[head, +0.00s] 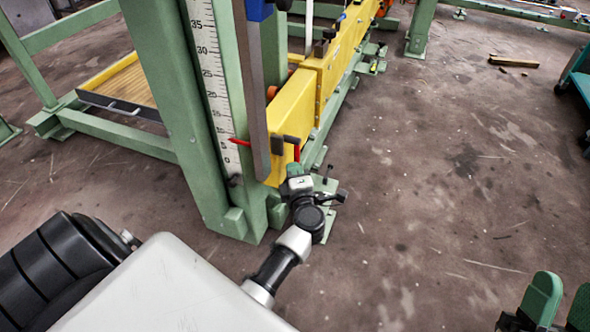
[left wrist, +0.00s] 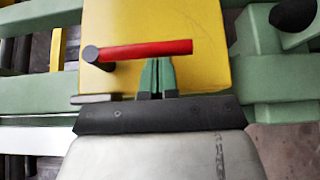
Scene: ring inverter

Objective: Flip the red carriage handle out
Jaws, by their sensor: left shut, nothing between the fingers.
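The red carriage handle (head: 297,149) is at the end of the yellow beam (head: 290,118). In the left wrist view the handle (left wrist: 150,49) is a red bar lying almost level across the yellow face, with a dark round pivot (left wrist: 91,53) at its left end. My left gripper (head: 297,172) is at the handle in the head view. Its green fingers (left wrist: 157,65) are together and empty, with their tips just under the middle of the bar. I cannot tell whether they touch it. My right gripper (head: 562,299) is at the bottom right corner, fingers apart, far from the handle.
A green post (head: 170,100) with a white ruler scale (head: 211,85) stands left of the handle. A grey vertical bar (head: 254,100) hangs close beside it. Green frame rails run behind. The concrete floor to the right is mostly clear.

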